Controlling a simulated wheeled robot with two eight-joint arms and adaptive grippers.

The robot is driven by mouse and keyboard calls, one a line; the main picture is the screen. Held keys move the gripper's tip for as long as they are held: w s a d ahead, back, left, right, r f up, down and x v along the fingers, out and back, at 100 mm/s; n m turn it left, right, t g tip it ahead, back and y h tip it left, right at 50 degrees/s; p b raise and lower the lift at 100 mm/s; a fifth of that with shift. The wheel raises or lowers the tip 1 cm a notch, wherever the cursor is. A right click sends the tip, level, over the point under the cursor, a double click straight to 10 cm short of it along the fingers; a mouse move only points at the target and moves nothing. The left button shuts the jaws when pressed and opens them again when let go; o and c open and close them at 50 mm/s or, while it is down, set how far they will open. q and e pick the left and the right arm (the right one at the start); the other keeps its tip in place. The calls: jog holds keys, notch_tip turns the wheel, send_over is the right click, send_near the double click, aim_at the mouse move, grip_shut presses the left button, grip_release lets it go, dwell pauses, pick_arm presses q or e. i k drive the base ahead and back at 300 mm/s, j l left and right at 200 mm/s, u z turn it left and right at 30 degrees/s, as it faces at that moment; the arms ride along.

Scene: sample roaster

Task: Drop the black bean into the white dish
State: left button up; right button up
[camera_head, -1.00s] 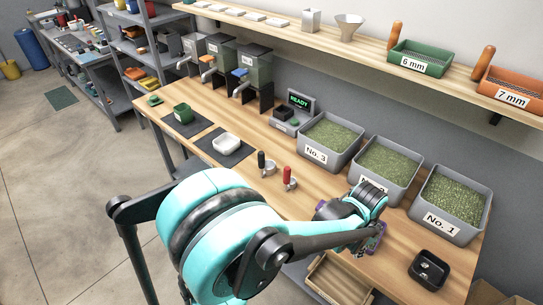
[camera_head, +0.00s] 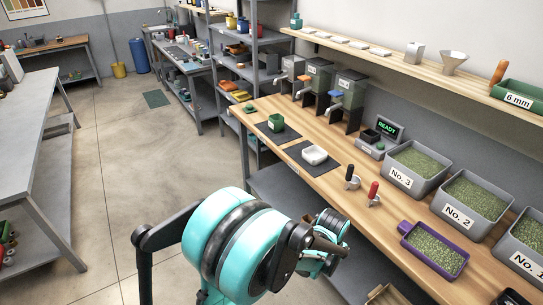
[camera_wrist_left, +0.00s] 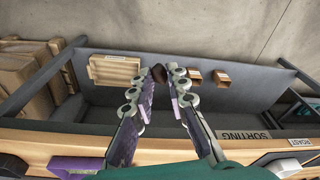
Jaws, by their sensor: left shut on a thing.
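The white dish (camera_head: 314,155) sits on a dark mat on the long wooden bench, left of the two upright-handled tools. My left gripper (camera_wrist_left: 158,76) has its fingertips closed on a small dark bean (camera_wrist_left: 159,73) in the left wrist view. In the head view my left arm reaches in front of the bench's front edge, right of and nearer than the dish. The gripper is apart from the dish. My right gripper is not in view.
A purple tray (camera_head: 435,248) of green beans lies on the bench, in front of grey bins No. 3 (camera_head: 415,166) and No. 2 (camera_head: 469,207). The black-handled tool (camera_head: 352,178) and red-handled tool (camera_head: 374,193) stand between tray and dish. A green container (camera_head: 276,123) is beyond the dish.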

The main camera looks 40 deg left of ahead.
aim_at(314, 155)
jog(key=i+l+u, duration=0.15)
jog(key=u, duration=0.3)
jog(key=i+l+u, duration=0.2)
jog(key=u, duration=0.3)
jog(key=i+l+u, duration=0.25)
jog(key=u, duration=0.2)
